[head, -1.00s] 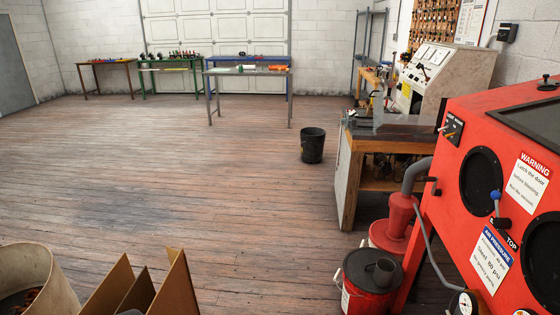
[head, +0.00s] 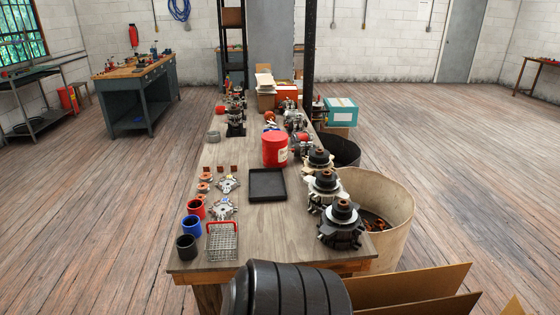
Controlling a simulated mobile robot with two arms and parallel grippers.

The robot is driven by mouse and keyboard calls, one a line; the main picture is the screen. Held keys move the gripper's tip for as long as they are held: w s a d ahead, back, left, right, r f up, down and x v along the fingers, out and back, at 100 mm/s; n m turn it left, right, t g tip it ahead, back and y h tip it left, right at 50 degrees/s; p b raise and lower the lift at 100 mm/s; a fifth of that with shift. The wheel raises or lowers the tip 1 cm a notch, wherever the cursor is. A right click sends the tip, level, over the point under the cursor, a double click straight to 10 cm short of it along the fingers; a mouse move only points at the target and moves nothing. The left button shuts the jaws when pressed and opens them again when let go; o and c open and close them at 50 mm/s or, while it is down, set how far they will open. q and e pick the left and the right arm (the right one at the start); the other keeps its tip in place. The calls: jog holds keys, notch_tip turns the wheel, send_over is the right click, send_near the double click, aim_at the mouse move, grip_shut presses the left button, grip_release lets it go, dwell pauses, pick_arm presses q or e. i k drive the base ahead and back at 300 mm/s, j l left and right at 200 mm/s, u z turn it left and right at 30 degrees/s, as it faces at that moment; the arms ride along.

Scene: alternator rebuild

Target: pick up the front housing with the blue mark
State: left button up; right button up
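Two silver, spoked metal housings lie flat on the left side of the long wooden bench (head: 272,225) in the head view. The farther housing (head: 228,184) is beside small copper-coloured parts. The nearer housing (head: 222,209) is just behind a wire basket (head: 222,242). Both are small in the picture, and I cannot tell for sure which carries a blue mark. Neither of my grippers is in view.
Red, blue and black cups (head: 191,226) line the bench's near left. A black tray (head: 267,186) and red tub (head: 275,150) stand mid-bench. Dark alternators (head: 341,225) line its right edge, beside a large bin (head: 392,190). Cardboard (head: 410,285) and a dark ribbed object (head: 285,290) fill the foreground.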

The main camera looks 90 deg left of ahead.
aim_at(216, 210)
jog(key=u, duration=3.2)
jog(key=i+j+z, duration=0.25)
jog(key=j, duration=0.35)
jog(key=i+j+z, duration=0.1)
jog(key=i+j, duration=0.15)
jog(key=i+j+z, duration=0.1)
jog(key=j, duration=0.3)
jog(key=i+j+z, duration=0.1)
jog(key=j, duration=0.25)
jog(key=i+j+z, duration=0.15)
jog(key=j, duration=0.2)
jog(key=i, duration=0.05)
